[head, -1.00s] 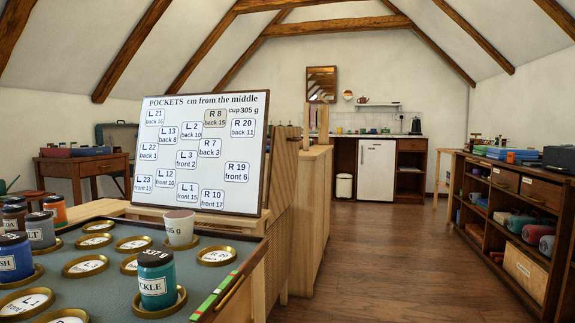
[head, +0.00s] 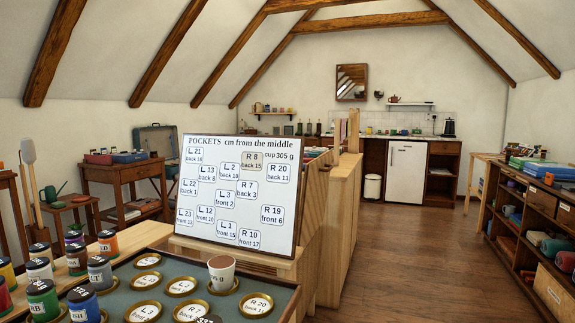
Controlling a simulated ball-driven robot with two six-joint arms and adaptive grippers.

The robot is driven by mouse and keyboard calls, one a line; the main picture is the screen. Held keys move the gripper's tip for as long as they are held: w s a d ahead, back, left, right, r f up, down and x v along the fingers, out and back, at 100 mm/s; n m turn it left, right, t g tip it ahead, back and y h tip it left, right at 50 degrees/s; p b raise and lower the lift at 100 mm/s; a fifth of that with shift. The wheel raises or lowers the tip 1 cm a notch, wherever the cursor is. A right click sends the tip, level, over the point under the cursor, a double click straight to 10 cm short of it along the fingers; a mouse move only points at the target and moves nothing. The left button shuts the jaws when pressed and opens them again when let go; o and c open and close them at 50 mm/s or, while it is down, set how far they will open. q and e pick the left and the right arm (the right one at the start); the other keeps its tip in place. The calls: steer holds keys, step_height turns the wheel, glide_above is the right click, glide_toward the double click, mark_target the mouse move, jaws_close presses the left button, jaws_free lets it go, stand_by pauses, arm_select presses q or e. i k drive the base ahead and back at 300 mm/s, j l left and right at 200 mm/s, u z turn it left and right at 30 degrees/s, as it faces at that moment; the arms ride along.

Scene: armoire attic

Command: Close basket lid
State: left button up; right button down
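Neither of my grippers is in view. I cannot make out a basket for certain. A grey-green case (head: 157,139) with its lid raised stands at the back left, behind a wooden desk; its lower part is mostly hidden. A small white bin (head: 373,188) stands on the floor at the back, left of a white fridge; it looks covered.
A tray table (head: 150,283) with brass rings, several jars and a white cup (head: 221,272) fills the near left. A whiteboard (head: 240,193) stands behind it. Wooden shelves (head: 515,228) line the right. The wooden floor (head: 400,260) between is clear.

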mark_target(317, 171)
steer(key=i+l+u, duration=0.15)
steer(key=u, duration=0.2)
steer(key=i+l+u, duration=0.15)
steer(key=l+u, duration=0.2)
steer(key=i+l+u, duration=0.1)
steer(key=u, duration=0.25)
steer(key=l, duration=0.1)
